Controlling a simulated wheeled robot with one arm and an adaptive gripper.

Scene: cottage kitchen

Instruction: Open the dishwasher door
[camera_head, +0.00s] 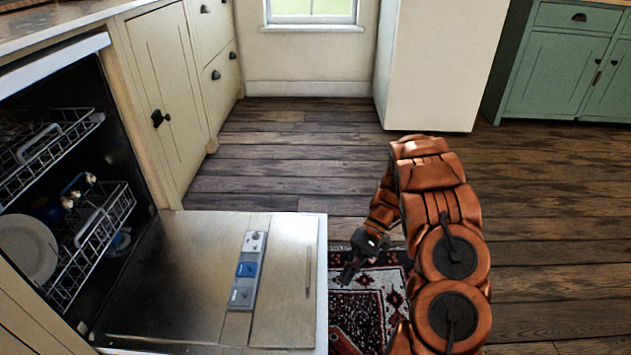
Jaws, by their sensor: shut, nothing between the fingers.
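The dishwasher door (190,270) is folded down and lies about level, its inner face up. A detergent dispenser panel (246,270) sits on that face. The dishwasher (120,165) stands open at the left, with its dark inside and racks showing. My gripper (347,278) is shut and empty, just to the right of the door's outer edge and above the rug. A small gap seems to lie between the fingertips and the door edge; I cannot tell their exact distance. The door's outer face is hidden.
An upper rack (45,150) and a lower rack (95,235) with a white plate (28,248) sit inside the dishwasher. Cream cabinets (165,85) line the left. A patterned rug (370,310) lies beside the door. The wooden floor (290,165) beyond is clear.

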